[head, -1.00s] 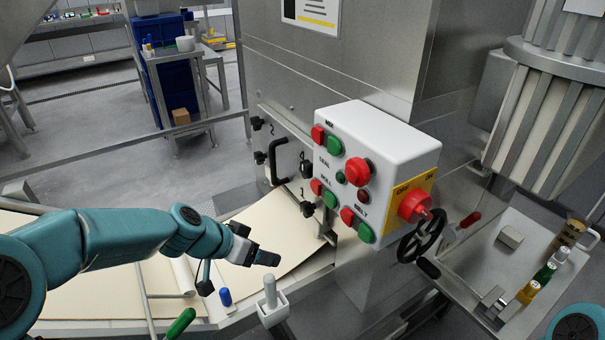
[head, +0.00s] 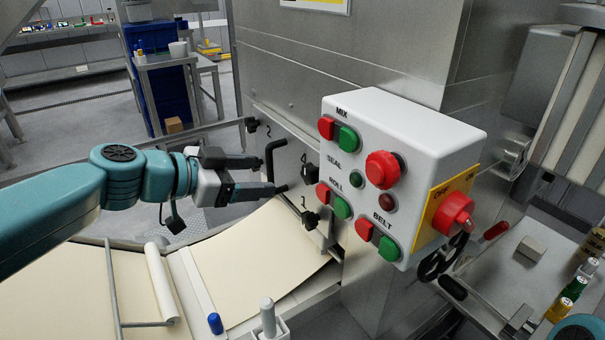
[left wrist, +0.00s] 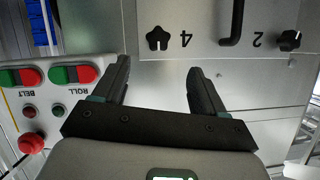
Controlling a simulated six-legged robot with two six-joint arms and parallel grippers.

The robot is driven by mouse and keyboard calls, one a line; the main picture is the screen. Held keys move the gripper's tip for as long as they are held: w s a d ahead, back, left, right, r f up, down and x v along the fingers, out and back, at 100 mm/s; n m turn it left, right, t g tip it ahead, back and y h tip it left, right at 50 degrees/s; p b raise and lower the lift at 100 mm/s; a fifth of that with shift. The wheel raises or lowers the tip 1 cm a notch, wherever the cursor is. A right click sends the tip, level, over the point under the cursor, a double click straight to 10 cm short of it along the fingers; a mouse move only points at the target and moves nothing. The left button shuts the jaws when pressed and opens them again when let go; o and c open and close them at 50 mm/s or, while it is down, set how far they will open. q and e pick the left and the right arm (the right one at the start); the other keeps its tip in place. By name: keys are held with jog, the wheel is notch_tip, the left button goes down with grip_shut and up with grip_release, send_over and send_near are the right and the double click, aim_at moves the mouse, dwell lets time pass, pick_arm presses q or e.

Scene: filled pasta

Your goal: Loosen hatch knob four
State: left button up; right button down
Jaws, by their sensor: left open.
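Hatch knob four (head: 310,172) is a black lobed knob on the steel hatch plate (head: 288,137), under a printed "4", partly behind the control box. In the left wrist view, where the labels read upside down, knob four (left wrist: 157,39) is at top centre. My left gripper (head: 272,174) is open and empty, left of the knob in the head view. In the left wrist view its fingertips (left wrist: 158,65) point at the knob, which lies beyond the gap between them, apart from both. My right gripper is out of view.
The white control box (head: 400,120) with red and green buttons juts out close to the right of knob four. Dough sheet (head: 255,250) lies below.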

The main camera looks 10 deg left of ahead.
aim_at(306, 177)
pick_arm(q)
jog(key=p+x, duration=0.1)
jog(key=x, duration=1)
jog(key=shift+w+d+f, duration=0.1)
jog(key=shift+w+d, duration=0.05)
jog(key=shift+d, duration=0.25)
jog(key=shift+w+d+f, duration=0.15)
jog(key=shift+w+f, duration=0.05)
jog(key=shift+w, duration=0.1)
jog(key=shift+s, duration=0.1)
jog(key=c, duration=1)
